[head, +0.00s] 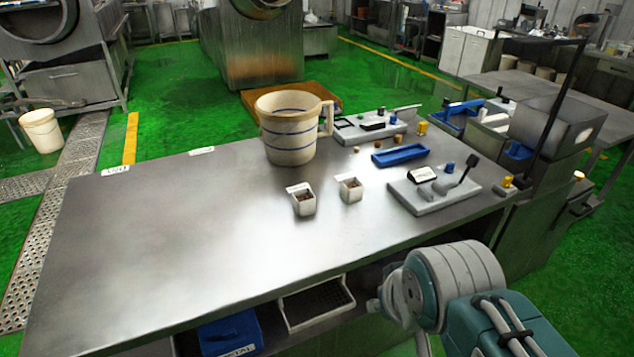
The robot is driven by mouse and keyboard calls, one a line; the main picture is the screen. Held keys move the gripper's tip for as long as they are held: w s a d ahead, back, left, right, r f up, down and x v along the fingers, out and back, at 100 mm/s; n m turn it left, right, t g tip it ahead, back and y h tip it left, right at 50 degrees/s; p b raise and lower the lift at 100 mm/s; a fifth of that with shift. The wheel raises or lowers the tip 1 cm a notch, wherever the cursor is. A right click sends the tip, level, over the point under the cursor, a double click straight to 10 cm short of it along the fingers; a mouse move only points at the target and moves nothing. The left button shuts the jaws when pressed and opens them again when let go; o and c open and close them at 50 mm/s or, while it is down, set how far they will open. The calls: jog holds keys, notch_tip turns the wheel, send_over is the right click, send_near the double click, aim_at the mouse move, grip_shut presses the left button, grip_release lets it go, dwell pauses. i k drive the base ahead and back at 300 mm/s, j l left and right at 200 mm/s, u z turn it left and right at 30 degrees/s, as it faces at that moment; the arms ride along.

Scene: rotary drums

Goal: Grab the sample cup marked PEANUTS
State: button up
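Two small white square sample cups stand upright on the steel table (150,250). The left cup (304,205) and the right cup (350,191) each hold brownish contents and have a white tag at the back rim. The writing on the tags is too small to read, so I cannot tell which is marked PEANUTS. My arm comes in at the lower right, in front of the table edge. My gripper (385,297) shows only in part beside the arm's round joint, apart from both cups. Its fingers are not clear.
A large cream pitcher with blue stripes (287,140) stands behind the cups. To the right are a blue tray (401,155) and a grey scale-like device (440,195). The table's left half is mostly clear. A shelf below holds a blue box (230,332).

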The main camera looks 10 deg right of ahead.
aim_at(351, 190)
jog(key=i+l+u, duration=0.25)
jog(key=i+l, duration=0.15)
jog(key=l, duration=0.25)
jog(key=i+l+u, duration=0.25)
jog(key=l, duration=0.4)
jog(key=i, duration=0.1)
